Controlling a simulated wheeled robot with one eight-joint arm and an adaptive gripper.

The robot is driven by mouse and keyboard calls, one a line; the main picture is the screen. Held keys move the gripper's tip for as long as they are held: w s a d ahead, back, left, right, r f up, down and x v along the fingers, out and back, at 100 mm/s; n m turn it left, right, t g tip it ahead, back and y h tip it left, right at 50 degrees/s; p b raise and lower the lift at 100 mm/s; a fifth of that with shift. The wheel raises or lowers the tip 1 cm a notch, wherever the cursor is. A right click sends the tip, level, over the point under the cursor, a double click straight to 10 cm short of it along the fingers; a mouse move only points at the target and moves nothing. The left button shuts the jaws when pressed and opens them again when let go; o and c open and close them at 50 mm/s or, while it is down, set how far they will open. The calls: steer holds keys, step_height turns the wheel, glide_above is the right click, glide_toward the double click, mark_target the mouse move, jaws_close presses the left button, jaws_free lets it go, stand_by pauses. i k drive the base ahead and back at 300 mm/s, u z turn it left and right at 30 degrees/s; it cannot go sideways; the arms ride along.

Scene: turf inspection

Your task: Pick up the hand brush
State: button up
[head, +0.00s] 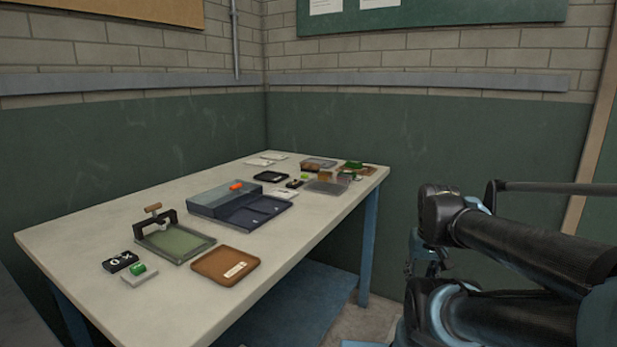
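I cannot surely make out the hand brush among the small things on the table (190,305). A wooden handle (152,207) shows on a dark frame (155,222) at the back left of a green-bottomed tray (176,243); I cannot tell whether it is part of a brush. Small green and brown things (353,165) lie at the far right end, too small to name. My arm (520,250) is folded at the right, off the table. No gripper fingers can be made out.
A grey-blue box (222,197) with an orange piece (237,186) on it stands mid-table beside a dark blue tray (262,210). Walls close off the back.

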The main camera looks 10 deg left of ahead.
mark_target(310, 167)
steer(key=u, duration=1.3)
steer(key=k, duration=1.4)
steer(key=z, duration=0.8)
steer(key=i, duration=1.75)
steer(key=u, duration=0.05)
